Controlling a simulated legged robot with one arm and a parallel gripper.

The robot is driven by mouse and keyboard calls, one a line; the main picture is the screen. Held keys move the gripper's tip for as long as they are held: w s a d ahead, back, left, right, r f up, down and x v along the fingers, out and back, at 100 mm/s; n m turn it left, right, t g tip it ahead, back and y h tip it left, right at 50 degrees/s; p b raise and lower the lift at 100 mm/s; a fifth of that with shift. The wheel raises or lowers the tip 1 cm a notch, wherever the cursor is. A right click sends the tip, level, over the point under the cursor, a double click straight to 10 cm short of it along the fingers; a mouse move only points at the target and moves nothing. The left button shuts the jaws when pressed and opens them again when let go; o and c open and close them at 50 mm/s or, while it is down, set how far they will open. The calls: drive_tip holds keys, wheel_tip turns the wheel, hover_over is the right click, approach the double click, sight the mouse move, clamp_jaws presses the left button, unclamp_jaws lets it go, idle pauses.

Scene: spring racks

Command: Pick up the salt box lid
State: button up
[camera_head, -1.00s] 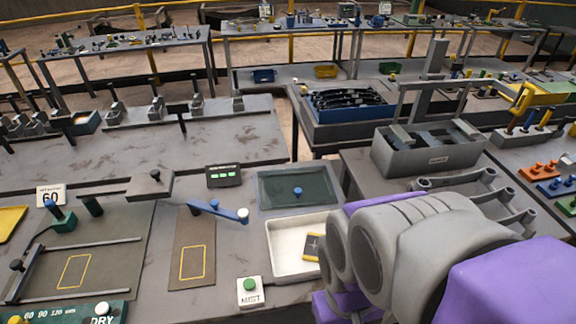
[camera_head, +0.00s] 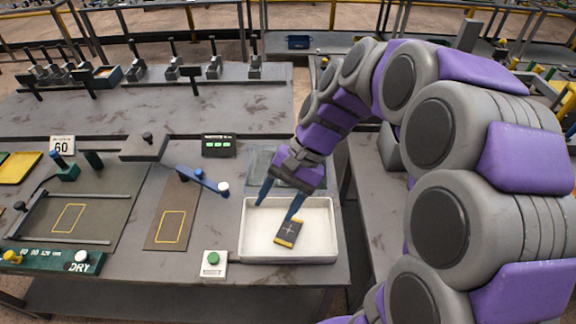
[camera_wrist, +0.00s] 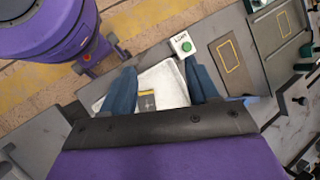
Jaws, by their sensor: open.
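The lid looks to be the flat dark green panel (camera_head: 259,164) with a blue knob, lying just behind a white open tray (camera_head: 335,245). In the head view my gripper and wrist cover much of it, including the knob. My gripper (camera_head: 280,204) points down with its two blue fingers apart and empty. Its fingertips appear over the rear part of the tray, in front of the lid. In the wrist view the open fingers (camera_wrist: 160,70) frame the tray (camera_wrist: 168,80); I cannot make out the lid there.
A dark block with yellow ends (camera_head: 289,232) lies in the tray. To the left are a green-button box (camera_head: 213,263), a blue lever (camera_head: 203,181) and a display with green lights (camera_head: 218,145). The bench's right edge is close to the tray.

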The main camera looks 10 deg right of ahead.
drive_tip(key=w+d+f+m+t+y+p, duration=0.1)
drive_tip(key=w+d+f+m+y, duration=0.25)
drive_tip(key=w, duration=0.65)
drive_tip(key=w+d+f+m+t+y, duration=0.15)
drive_tip(key=w+m, duration=0.25)
drive_tip(key=w, duration=0.6)
drive_tip(key=w+d+f+m+t+y+p, duration=0.15)
drive_tip(key=w+d+f+m, duration=0.25)
drive_tip(key=d+f, duration=0.45)
drive_tip(key=w+d+f+m+t+y, duration=0.1)
drive_tip(key=w+d+f+m+t, duration=0.25)
drive_tip(key=d+f, duration=0.55)
drive_tip(key=shift+m+g+h, duration=0.3)
drive_tip(key=shift+g+h, duration=0.05)
drive_tip(key=shift+g, duration=0.1)
drive_tip(key=x, duration=0.3)
drive_tip(key=b+x, duration=0.1)
drive_tip(key=x, duration=0.3)
drive_tip(key=r+b+x, duration=0.1)
drive_tip(key=x, duration=0.2)
drive_tip(key=shift+w+a+f, duration=0.15)
drive_tip(key=shift+w+a, duration=0.3)
drive_tip(key=shift+a, duration=0.05)
drive_tip(key=shift+s+b+x, duration=0.2)
drive_tip(key=shift+b+x, duration=0.2)
drive_tip(key=shift+x, duration=0.9)
drive_tip(key=shift+s+b+x, duration=0.15)
drive_tip(key=shift+b+x, duration=0.25)
drive_tip(key=shift+x, duration=0.9)
clamp_jaws()
